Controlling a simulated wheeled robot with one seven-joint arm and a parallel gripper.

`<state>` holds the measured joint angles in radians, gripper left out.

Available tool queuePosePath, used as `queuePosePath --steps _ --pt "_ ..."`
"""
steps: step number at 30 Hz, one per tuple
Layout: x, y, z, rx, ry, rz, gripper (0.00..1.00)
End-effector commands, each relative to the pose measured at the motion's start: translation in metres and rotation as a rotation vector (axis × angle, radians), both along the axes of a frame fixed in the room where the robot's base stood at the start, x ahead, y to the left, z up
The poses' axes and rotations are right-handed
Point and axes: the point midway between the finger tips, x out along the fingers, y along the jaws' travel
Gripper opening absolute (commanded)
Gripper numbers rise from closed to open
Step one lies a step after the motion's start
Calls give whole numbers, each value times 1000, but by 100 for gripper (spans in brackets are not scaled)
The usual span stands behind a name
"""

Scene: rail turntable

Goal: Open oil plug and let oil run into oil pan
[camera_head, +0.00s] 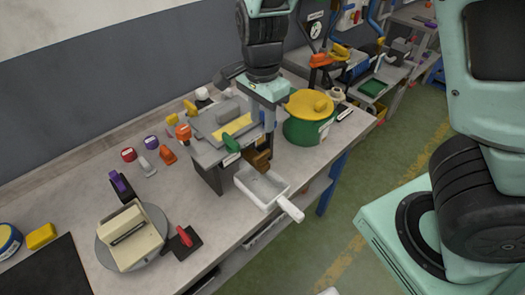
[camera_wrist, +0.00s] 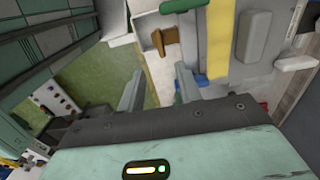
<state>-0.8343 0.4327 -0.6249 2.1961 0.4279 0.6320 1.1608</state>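The grey gearbox-like device (camera_head: 214,122) with a yellow strip stands on the bench. A brown block-like part (camera_head: 261,160), possibly the oil plug, sticks out low at its front right; it also shows in the wrist view (camera_wrist: 165,38). The white oil pan (camera_head: 262,187) with a handle sits below and in front of that part, at the bench edge. It appears empty. A corner of the pan (camera_wrist: 114,18) shows in the wrist view. My gripper (camera_wrist: 158,72) is open, its fingers apart with nothing between them. In the head view it points down above the device's right end (camera_head: 268,128).
A green knob (camera_head: 231,144) is on the device's front. A green pot with a yellow lid (camera_head: 308,117) stands close right of my gripper. A turntable (camera_head: 105,256) with a cream box is at left.

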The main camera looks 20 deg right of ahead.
Motion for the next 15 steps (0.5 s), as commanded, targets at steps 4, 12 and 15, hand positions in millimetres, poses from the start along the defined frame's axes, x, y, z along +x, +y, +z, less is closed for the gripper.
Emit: queuePosePath --steps 4,12,15 --pt "-1 -2 -33 -3 4 -2 35" --pt "-1 -1 -87 -2 3 -2 35" --pt "0 -1 -101 -1 2 -1 35"
